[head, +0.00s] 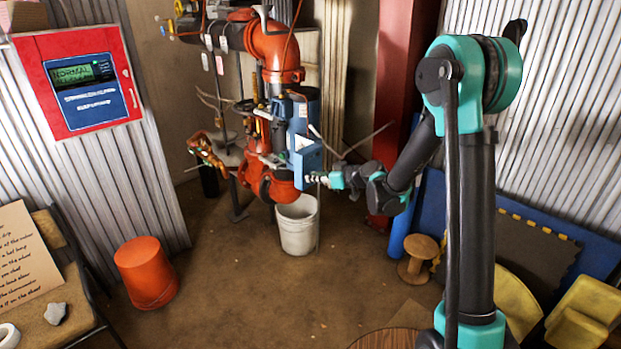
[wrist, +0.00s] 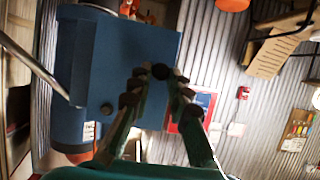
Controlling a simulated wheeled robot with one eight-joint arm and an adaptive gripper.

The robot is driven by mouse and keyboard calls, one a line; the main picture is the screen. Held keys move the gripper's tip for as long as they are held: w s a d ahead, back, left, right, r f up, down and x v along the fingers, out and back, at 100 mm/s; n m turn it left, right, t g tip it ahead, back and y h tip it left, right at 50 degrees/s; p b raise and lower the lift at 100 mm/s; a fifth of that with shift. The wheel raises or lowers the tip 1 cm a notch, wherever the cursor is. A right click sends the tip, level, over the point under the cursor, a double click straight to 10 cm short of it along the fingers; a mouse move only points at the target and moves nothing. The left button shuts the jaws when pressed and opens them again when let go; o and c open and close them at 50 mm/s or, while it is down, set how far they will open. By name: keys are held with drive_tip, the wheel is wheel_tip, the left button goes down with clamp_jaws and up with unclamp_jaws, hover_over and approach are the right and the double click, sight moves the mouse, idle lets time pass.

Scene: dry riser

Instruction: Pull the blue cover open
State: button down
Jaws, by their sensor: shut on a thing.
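The blue cover (head: 308,162) is on the blue box of the orange pipe assembly, in the middle of the head view. In the wrist view the cover (wrist: 112,55) is a large blue panel at the left of the fingers, with a small round fitting (wrist: 106,109) near its lower edge. My gripper (head: 316,179) reaches it from the right, at its lower right edge. In the wrist view my gripper's fingertips (wrist: 160,73) come together at a small dark round piece by the cover. The exact contact is partly hidden by the fingers.
A white bucket (head: 298,226) stands below the pipes and an orange bucket (head: 146,272) at the left. A red panel (head: 82,85) hangs on the left wall. The middle floor is clear.

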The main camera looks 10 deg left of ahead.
drive_tip(key=shift+w+d+f+n+g+y, duration=0.1)
drive_tip(key=shift+w+d+n+g+y, duration=0.15)
drive_tip(key=shift+d+n+g, duration=0.4)
drive_tip(key=shift+w+d+n+g+y, duration=0.15)
drive_tip(key=shift+w+d+n+g, duration=0.05)
drive_tip(key=shift+d+n+g, duration=0.4)
drive_tip(key=c, duration=1.4)
unclamp_jaws()
drive_tip(key=v, duration=1.2)
drive_tip(key=shift+d+f, duration=0.1)
